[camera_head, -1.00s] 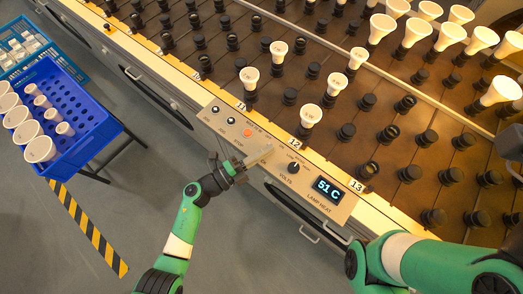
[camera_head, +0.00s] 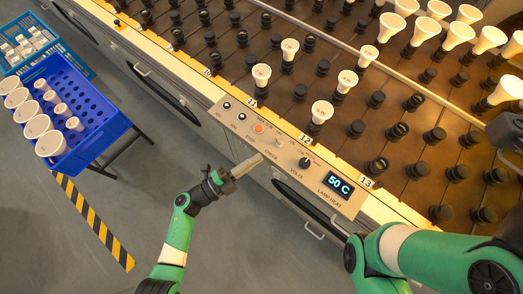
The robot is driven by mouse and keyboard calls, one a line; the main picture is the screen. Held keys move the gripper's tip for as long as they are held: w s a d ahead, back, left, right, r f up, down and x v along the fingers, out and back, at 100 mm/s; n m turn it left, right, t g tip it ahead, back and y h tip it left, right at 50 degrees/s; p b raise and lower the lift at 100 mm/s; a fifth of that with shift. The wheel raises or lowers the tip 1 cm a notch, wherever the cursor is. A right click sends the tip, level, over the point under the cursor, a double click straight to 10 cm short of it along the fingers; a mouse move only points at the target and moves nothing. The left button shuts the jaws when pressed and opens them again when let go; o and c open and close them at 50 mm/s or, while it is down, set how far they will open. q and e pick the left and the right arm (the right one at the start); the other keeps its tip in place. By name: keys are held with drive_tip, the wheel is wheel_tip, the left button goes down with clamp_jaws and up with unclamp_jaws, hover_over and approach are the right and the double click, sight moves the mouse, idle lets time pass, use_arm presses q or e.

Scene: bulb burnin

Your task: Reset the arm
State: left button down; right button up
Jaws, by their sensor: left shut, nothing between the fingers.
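My left gripper (camera_head: 250,163) is shut and empty, its fingertips over the front edge of the control panel (camera_head: 326,183), below the CHECK label. The panel carries an orange STOP button (camera_head: 259,128), a silver knob or button (camera_head: 280,143), a black VOLTS knob (camera_head: 305,163) and a LAMP HEAT display (camera_head: 338,186) that reads 50 C. The fingers appear apart from the buttons. My right arm (camera_head: 440,257) crosses the lower right corner. Its gripper fingers do not show.
Behind the panel stands a rack (camera_head: 330,123) of dark sockets, several with white bulbs (camera_head: 322,111). At left, a blue crate (camera_head: 97,146) holds several bulbs, beside a teal crate (camera_head: 52,62). Striped floor tape (camera_head: 95,225) runs below.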

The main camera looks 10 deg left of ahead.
use_arm(q)
drive_tip(key=shift+v, duration=1.1)
use_arm(e)
drive_tip(key=shift+s+a+r, duration=0.15)
drive_tip(key=shift+a, duration=0.2)
